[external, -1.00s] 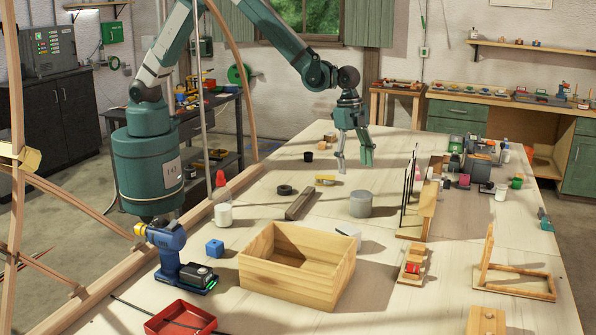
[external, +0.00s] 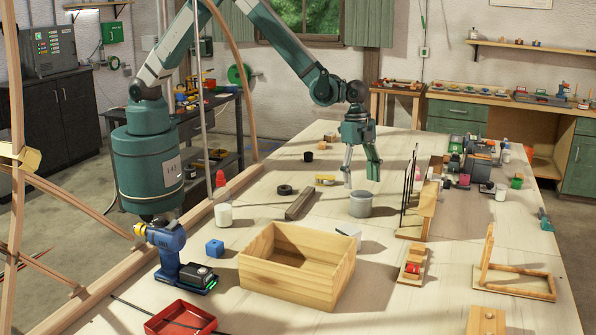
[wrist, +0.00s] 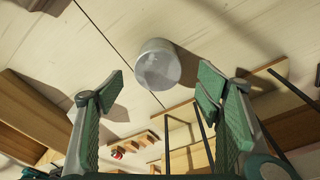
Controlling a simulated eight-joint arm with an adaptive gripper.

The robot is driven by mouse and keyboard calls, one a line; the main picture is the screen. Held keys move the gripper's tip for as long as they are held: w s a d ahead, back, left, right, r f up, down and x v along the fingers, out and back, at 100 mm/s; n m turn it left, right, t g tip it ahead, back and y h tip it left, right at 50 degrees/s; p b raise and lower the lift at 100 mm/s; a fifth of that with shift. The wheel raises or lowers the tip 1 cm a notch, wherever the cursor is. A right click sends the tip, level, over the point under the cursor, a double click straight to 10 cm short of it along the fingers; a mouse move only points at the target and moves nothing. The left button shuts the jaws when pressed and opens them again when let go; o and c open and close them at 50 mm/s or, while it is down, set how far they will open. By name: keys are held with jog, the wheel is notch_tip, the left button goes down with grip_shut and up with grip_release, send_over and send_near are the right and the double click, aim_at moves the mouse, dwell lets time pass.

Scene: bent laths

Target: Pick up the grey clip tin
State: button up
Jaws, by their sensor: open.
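The grey clip tin (external: 360,206) is a short grey cylinder standing on the wooden table, behind and right of the open wooden box. In the wrist view the tin (wrist: 158,66) shows between and beyond my two fingertips, with its round pale top visible.
A wooden box (external: 276,283) stands in front of the tin. A rack with upright black rods (external: 411,234) stands close to its right.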

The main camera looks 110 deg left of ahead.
aim_at(361, 195)
jog(key=shift+w+f, duration=0.1)
jog(key=shift+f, duration=0.65)
jog(key=shift+d, duration=0.1)
jog(key=shift+w+d+f+p, duration=0.15)
jog(key=shift+f+p, duration=0.1)
jog(key=shift+f, duration=0.6)
jog(key=shift+w+d+f+p, duration=0.1)
jog(key=shift+f+p, duration=0.2)
jog(key=shift+f, duration=0.55)
jog(key=shift+w+d+f+p, duration=0.15)
jog(key=shift+f+p, duration=0.1)
jog(key=shift+f, duration=0.6)
jog(key=c, duration=1.1)
jog(key=shift+r, duration=0.1)
jog(key=shift+r+b, duration=0.9)
jog(key=shift+r, duration=4.05)
